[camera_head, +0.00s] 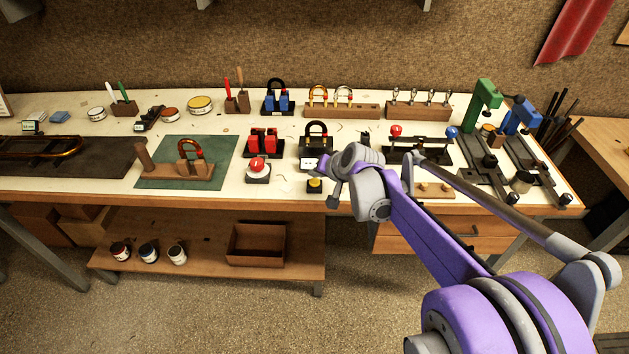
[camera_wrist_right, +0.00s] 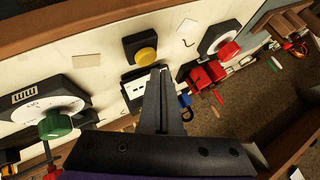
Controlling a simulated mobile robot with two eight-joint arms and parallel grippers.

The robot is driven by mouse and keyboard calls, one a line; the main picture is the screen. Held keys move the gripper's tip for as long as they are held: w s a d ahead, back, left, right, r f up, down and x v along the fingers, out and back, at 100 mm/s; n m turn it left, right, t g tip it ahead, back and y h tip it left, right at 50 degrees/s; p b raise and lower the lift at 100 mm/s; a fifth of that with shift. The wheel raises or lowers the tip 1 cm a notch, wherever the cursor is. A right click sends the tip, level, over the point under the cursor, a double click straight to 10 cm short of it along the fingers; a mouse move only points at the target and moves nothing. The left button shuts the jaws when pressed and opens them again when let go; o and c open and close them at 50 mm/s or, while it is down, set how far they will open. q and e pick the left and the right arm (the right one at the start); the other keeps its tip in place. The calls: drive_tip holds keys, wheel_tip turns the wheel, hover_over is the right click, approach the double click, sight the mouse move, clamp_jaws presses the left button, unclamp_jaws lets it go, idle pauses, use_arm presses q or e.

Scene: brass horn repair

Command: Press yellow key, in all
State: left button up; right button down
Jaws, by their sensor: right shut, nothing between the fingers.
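The yellow key (camera_head: 315,184) is a round yellow button on a small black box near the front edge of the bench. It also shows in the right wrist view (camera_wrist_right: 146,55), just beyond the fingertips. My right gripper (camera_head: 333,195) is shut and empty, close to the right of the key in the head view. In the right wrist view its closed fingers (camera_wrist_right: 160,72) point toward the black box. A gap or contact between them cannot be told for certain. My left gripper is not in view.
A black box with a white face (camera_wrist_right: 135,90) sits beside my fingers. Padlocks and racks stand behind.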

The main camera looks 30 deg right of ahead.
sight(316, 184)
idle(0.7)
drive_tip(key=shift+f, duration=0.45)
drive_tip(key=shift+f+b, duration=0.45)
drive_tip(key=shift+b, duration=0.05)
idle(0.5)
drive_tip(key=shift+r, duration=0.1)
drive_tip(key=shift+r+p, duration=0.75)
drive_tip(key=shift+r, duration=0.1)
drive_tip(key=shift+r+p, duration=1.8)
drive_tip(key=shift+r, duration=0.7)
